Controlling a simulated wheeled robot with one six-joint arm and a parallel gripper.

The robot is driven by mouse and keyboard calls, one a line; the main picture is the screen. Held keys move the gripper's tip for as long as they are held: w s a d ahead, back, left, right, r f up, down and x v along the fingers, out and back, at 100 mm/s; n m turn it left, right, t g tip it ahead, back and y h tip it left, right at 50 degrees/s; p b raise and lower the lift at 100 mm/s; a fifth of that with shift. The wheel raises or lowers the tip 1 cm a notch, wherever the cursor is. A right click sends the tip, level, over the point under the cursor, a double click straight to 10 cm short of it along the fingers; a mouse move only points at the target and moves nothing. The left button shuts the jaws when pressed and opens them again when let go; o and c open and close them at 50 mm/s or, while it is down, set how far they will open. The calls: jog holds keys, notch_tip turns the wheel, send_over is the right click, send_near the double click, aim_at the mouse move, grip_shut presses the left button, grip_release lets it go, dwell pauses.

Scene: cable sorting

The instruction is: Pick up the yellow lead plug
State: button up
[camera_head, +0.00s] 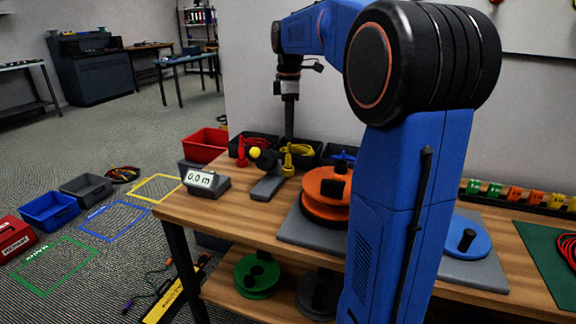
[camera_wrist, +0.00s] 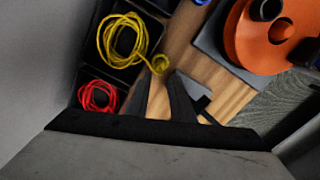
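The yellow lead plug (camera_head: 288,164) stands upright on the wooden table, in front of the dark bins in the head view. In the wrist view its round yellow top (camera_wrist: 160,65) shows just beyond my fingertips, beside a yellow cable coil (camera_wrist: 122,38). My gripper (camera_head: 289,130) points down above the plug, with clear height between them. In the wrist view the two dark fingers of my gripper (camera_wrist: 162,78) are apart, with bare wood between them and nothing held.
A red plug (camera_head: 242,153) stands to the left. An orange reel (camera_head: 326,187) is at the right. A red coil (camera_wrist: 97,95) lies in a bin.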

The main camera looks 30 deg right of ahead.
aim_at(288, 154)
notch_tip(288, 154, down, 10)
jog(key=shift+a+f, duration=0.1)
dwell(0.5)
grip_shut()
